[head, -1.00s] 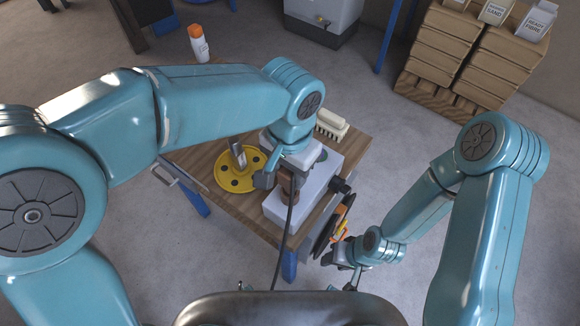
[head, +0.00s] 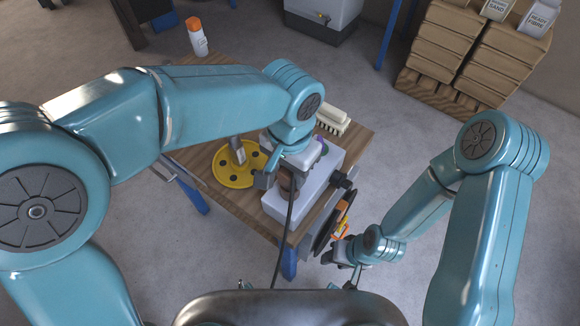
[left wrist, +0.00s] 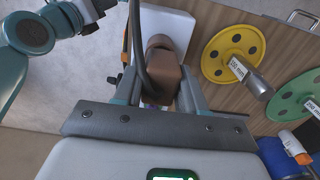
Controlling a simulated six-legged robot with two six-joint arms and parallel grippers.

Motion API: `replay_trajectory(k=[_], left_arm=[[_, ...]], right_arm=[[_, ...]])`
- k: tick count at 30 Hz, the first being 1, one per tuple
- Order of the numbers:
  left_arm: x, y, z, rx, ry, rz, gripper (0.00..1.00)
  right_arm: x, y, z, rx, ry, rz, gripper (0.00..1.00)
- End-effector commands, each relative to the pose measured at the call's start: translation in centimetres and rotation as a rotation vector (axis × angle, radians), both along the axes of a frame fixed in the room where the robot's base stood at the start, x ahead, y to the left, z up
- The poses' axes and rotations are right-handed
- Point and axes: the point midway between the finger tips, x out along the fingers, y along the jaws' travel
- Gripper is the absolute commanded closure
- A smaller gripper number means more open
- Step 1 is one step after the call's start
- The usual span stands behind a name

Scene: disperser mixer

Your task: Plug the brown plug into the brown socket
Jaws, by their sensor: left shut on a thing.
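My left gripper (head: 276,182) is over the pale grey box (head: 288,207) on the wooden table. It is shut on the brown plug (left wrist: 164,84), which shows between its fingers in the left wrist view, with a black cable (left wrist: 137,45) running from it. A brown rounded piece (left wrist: 158,43) shows just beyond the plug against the box; I cannot tell whether it is the socket or whether the plug is seated. In the head view the brown part (head: 287,183) is partly hidden by the gripper. My right gripper (head: 338,258) hangs beside the table's right side, its jaws unclear.
A yellow disc (head: 232,175) with a metal hub lies left of the box. A brush (head: 333,119) lies at the back right, and an orange-capped bottle (head: 196,37) stands at the back left. A green disc (left wrist: 300,95) shows in the left wrist view.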

Motion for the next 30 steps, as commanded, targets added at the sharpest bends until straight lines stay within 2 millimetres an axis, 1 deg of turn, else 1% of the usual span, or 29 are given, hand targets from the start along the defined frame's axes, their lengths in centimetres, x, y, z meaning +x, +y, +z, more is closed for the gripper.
replay_trajectory(k=[12,13,15,22,25,28,30], left_arm=[[0.0,0.0,-1.1,0.0,0.0,0.0,0.94],[0.0,0.0,-1.0,-0.001,-0.001,0.0,0.5],[0.0,0.0,-1.0,0.0,0.0,0.0,0.3],[0.0,0.0,-1.0,0.0,0.0,0.0,0.3],[0.0,0.0,-0.7,-0.001,-0.001,0.0,0.3],[0.1,-0.1,0.4,-0.002,-0.005,0.0,0.3],[0.1,-0.1,1.8,-0.003,-0.005,-0.001,0.3]], right_arm=[[0.0,0.0,-0.9,0.0,0.0,0.0,0.57],[0.0,0.0,-0.8,0.0,0.0,0.0,0.57],[0.0,0.0,-0.8,0.0,0.0,0.0,0.57],[0.0,0.0,-0.8,0.0,0.0,0.0,0.57],[0.0,0.0,-0.8,0.0,0.0,0.0,0.57],[0.0,0.0,-0.8,0.0,0.0,0.0,0.57],[0.0,0.0,-0.8,0.0,0.0,0.0,0.57]])
